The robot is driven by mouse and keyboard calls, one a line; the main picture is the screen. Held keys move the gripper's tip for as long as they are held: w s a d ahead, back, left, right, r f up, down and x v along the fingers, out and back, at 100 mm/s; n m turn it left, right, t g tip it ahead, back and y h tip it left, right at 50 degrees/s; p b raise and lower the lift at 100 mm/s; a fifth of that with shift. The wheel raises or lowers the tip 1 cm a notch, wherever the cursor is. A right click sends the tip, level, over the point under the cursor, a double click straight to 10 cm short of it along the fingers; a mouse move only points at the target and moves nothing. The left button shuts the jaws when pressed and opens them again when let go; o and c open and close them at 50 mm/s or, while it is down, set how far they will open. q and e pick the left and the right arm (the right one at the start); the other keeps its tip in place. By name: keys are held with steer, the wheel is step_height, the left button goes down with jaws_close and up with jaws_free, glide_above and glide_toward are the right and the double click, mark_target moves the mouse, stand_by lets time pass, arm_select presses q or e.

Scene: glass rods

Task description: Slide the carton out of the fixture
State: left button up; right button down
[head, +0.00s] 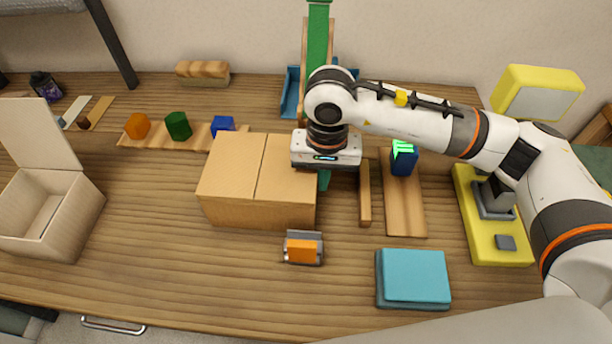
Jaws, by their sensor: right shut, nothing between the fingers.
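The brown cardboard carton (232,213) sits closed on the wooden table left of centre, with a seam between its two top flaps. My right gripper (324,181) points down at the carton's right side, close to its wall. Its fingers are shut with nothing between them. I cannot tell whether they touch the carton. A wooden bar (364,205) lies just right of the gripper, apart from the carton. I cannot tell clearly which parts make up the fixture. The gripper and wrist hide part of the area behind the carton. My left gripper is not in view.
An orange block in a grey holder (303,249) sits in front of the carton. A blue block (404,161) stands on a board (404,220). A teal book (413,275), yellow scale-like device (500,246) and open box (43,210) stand around. The front-left table is clear.

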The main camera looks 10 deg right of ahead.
mark_target(305, 178)
steer(key=shift+w+a+b, duration=0.3)
steer(key=shift+a+b, duration=0.15)
steer(key=shift+a, duration=0.6)
steer(key=shift+w+a+b, duration=0.25)
steer(key=shift+a+b, duration=0.15)
steer(key=shift+a, duration=0.6)
steer(key=shift+s+d+f+b, duration=0.1)
steer(key=shift+d+b, duration=0.2)
steer(key=shift+d, duration=0.15)
steer(key=shift+s+d+b, duration=0.2)
steer(key=shift+d+b, duration=0.15)
steer(key=shift+d, duration=0.3)
steer(key=shift+s+d+b, duration=0.15)
steer(key=shift+d+b, duration=0.15)
steer(key=shift+d, duration=0.3)
step_height(305, 178, up, 12)
steer(key=p, duration=0.4)
steer(key=shift+s, duration=0.1)
